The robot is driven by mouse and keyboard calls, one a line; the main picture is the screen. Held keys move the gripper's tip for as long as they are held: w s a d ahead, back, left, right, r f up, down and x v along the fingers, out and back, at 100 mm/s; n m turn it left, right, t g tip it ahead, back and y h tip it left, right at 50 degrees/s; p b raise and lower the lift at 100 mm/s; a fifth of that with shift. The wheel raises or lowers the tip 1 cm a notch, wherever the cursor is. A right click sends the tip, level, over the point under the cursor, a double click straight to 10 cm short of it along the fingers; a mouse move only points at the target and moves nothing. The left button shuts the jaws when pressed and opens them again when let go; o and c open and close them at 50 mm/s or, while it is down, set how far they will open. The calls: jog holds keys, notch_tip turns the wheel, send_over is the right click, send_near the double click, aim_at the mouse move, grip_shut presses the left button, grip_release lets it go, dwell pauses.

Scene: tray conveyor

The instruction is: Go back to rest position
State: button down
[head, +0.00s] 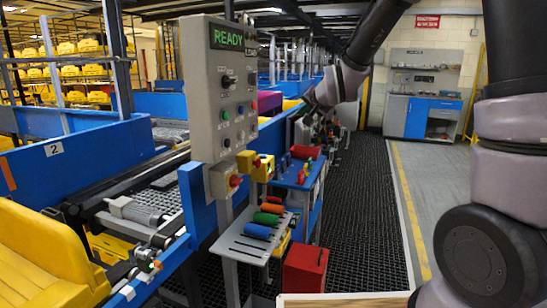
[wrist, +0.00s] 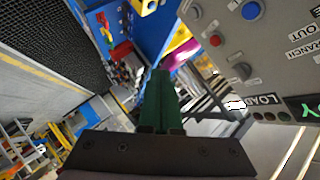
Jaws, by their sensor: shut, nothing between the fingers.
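My gripper (wrist: 159,75) shows in the wrist view as two green fingers pressed together, with nothing between them. Its fingertips point toward the blue conveyor side and a magenta object (wrist: 182,52). In the head view my arm reaches in from the upper right and bends down beside the grey control panel (head: 222,95), at the right of it. The fingers cannot be made out there. The control panel (wrist: 265,45) is close on the right in the wrist view, apart from the fingers.
The panel's screen reads READY. Below it, a grey slotted shelf (head: 232,242) carries orange, green and blue cylinders. A red box (head: 304,268) stands on the black floor mat (head: 365,215). Yellow totes (head: 35,255) sit at left. The aisle at right is open toward a blue-and-grey workbench (head: 422,116).

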jog(key=s+d+r+g, duration=0.1)
jog(key=s+d, duration=0.4)
jog(key=s, duration=0.5)
jog(key=s+d+r+n+g+h, duration=0.1)
jog(key=s+d+r+g, duration=0.1)
jog(key=s+d, duration=0.4)
jog(key=s+d+r+n+g+h, duration=0.1)
jog(key=s+d+r, duration=0.3)
jog(key=s, duration=1.1)
jog(key=shift+d+g, duration=0.5)
jog(key=shift+d, duration=0.15)
